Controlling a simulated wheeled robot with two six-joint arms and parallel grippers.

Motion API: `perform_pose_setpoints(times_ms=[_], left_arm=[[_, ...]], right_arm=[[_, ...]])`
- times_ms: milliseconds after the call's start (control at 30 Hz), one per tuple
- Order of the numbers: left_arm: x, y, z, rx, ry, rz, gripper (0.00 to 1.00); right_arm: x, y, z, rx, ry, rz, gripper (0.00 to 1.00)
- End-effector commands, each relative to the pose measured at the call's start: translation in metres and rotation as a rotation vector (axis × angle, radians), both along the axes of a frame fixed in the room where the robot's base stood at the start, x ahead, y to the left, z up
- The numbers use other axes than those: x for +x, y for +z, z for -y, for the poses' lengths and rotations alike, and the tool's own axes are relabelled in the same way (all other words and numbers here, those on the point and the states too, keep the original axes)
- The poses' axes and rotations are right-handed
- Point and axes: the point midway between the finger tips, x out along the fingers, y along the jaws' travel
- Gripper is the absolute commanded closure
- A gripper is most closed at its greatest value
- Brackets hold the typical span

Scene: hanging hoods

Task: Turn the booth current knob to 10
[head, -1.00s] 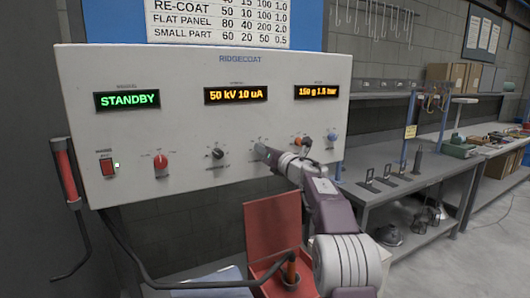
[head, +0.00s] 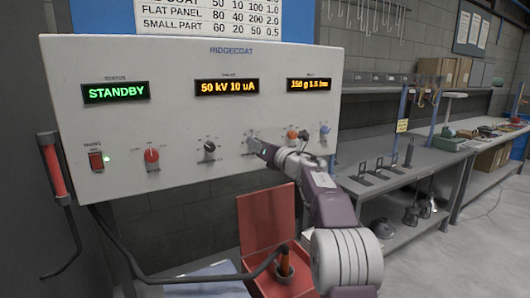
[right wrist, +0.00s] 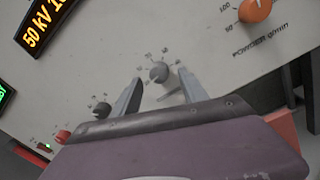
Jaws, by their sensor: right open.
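A grey knob (head: 253,143) sits on the white control panel between the black and orange knobs, partly hidden by my right gripper. It also shows in the right wrist view (right wrist: 159,72), with small dial marks around it; its name label cannot be read. My right gripper (right wrist: 160,78) is open, its fingertips on either side of the knob, with no clear contact. In the head view the right gripper (head: 261,150) is at the panel's lower edge. The middle display (head: 227,87) reads 50 kV 10 uA. My left gripper is not in view.
A red knob (head: 152,155), a black knob (head: 210,146), an orange knob (head: 292,134) labelled powder g/min in the wrist view, and a blue knob (head: 325,128) share the panel. A red box (head: 268,220) stands below. A bench (head: 400,178) is at right.

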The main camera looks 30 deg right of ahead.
Motion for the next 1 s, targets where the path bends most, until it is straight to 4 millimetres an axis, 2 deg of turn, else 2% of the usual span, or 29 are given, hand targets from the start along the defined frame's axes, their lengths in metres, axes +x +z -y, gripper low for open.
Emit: perform_pose_setpoints(times_ms=[33, 100, 200, 333, 867, 933, 967, 1000], left_arm=[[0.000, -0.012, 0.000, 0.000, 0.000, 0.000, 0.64], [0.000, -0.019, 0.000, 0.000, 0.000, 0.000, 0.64], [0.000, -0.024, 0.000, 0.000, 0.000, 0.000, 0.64], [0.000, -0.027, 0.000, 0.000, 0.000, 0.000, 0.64], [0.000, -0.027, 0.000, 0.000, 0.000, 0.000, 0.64], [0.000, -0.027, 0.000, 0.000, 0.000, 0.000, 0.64], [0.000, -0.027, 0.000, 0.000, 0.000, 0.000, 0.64], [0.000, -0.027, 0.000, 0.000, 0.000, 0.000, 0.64]], right_arm=[[-0.012, -0.005, 0.001, 0.000, -0.002, 0.002, 0.49], [-0.028, -0.006, 0.003, 0.001, -0.002, 0.002, 0.49], [-0.049, -0.005, 0.004, 0.000, -0.002, 0.001, 0.49], [-0.065, -0.004, 0.005, 0.000, -0.001, 0.000, 0.49], [-0.070, -0.003, 0.005, 0.002, 0.000, -0.001, 0.49], [-0.069, -0.008, 0.003, 0.053, -0.005, -0.007, 0.49], [-0.067, -0.014, 0.001, 0.116, -0.016, -0.016, 0.49], [-0.065, -0.026, -0.003, 0.253, -0.039, -0.035, 0.49]])
